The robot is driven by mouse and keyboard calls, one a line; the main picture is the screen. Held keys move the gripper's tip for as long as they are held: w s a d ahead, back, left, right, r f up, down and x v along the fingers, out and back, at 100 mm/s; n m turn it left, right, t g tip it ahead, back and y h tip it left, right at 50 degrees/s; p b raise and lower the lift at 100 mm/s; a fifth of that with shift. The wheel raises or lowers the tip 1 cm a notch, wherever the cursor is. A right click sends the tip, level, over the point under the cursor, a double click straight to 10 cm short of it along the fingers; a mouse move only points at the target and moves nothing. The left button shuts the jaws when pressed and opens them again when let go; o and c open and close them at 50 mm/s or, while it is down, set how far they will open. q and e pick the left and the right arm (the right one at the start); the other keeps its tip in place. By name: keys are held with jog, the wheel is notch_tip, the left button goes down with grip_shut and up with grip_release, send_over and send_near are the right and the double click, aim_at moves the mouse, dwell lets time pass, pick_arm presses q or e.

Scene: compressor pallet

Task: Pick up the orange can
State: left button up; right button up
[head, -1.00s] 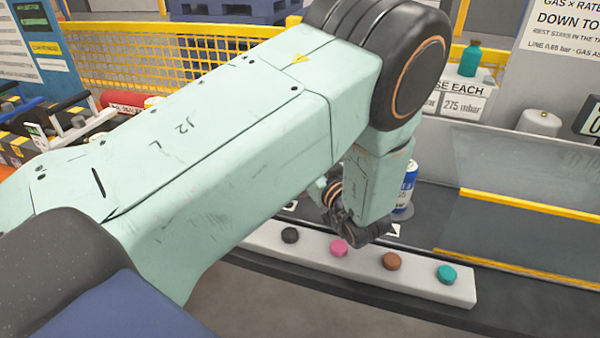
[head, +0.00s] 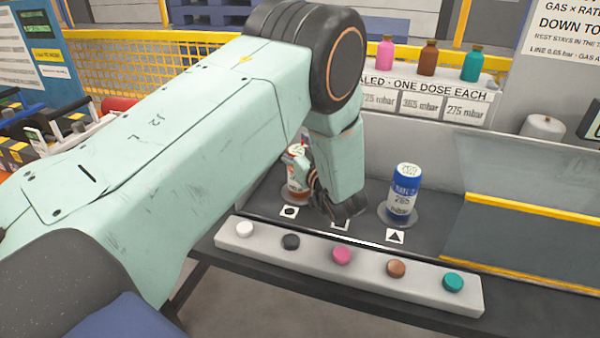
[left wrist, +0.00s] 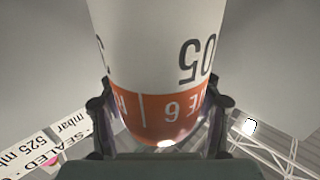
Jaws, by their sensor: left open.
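The orange can (head: 295,192), white with orange bands, stands upright on the bench behind a circle marker. It is partly hidden by my left gripper (head: 314,184), which is beside it. In the left wrist view the orange can (left wrist: 150,60) fills the middle, its printing upside down. The two fingers of my left gripper (left wrist: 160,122) lie on either side of its orange band, open. I cannot tell whether either finger touches it. My right gripper is not in view.
A blue and white can (head: 404,188) stands on a round base right of my left arm, behind a triangle marker (head: 395,236). A grey strip (head: 318,258) with several coloured buttons runs along the front. Pink, brown and teal bottles (head: 428,58) stand on the back ledge.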

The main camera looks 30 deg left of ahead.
pick_arm(q)
jog(key=shift+a, duration=0.1)
jog(key=shift+c, duration=0.2)
jog(key=shift+w+f, duration=0.15)
jog(key=c, duration=0.8)
grip_shut()
